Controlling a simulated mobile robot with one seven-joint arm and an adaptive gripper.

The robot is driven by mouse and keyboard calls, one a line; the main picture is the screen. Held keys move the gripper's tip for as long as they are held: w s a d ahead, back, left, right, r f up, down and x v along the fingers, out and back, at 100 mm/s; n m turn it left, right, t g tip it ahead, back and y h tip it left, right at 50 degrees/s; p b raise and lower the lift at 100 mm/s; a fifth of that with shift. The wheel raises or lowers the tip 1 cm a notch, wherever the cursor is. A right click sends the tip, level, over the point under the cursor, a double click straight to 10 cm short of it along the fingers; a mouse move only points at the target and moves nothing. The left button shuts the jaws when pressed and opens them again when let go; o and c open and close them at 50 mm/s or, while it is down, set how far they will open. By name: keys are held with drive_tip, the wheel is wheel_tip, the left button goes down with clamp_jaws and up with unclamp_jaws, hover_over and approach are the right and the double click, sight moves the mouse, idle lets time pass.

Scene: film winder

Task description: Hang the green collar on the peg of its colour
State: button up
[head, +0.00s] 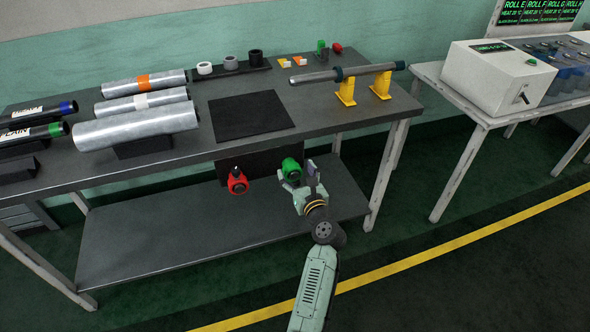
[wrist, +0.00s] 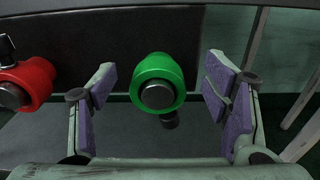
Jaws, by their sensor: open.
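The green collar (head: 291,168) is at the dark board below the table's front edge. In the wrist view the green collar (wrist: 160,70) sits around a peg whose grey end (wrist: 158,95) shows through it, with a dark knob pointing down. The peg's own colour is hard to tell. My gripper (head: 304,180) is in front of the collar. In the wrist view my gripper (wrist: 160,88) is open, with one purple-padded finger on each side of the collar and a visible gap to both.
A red collar (head: 238,182) is on another peg to the left; it also shows in the wrist view (wrist: 28,84). The dark board (head: 262,166) hangs under the tabletop (head: 180,165). A lower shelf (head: 200,235) lies below, mostly clear. Metal rolls (head: 135,126) rest on top.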

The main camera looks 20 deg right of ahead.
drive_tip(key=s, duration=1)
drive_tip(key=shift+s+d+r, duration=0.2)
drive_tip(key=shift+r, duration=0.1)
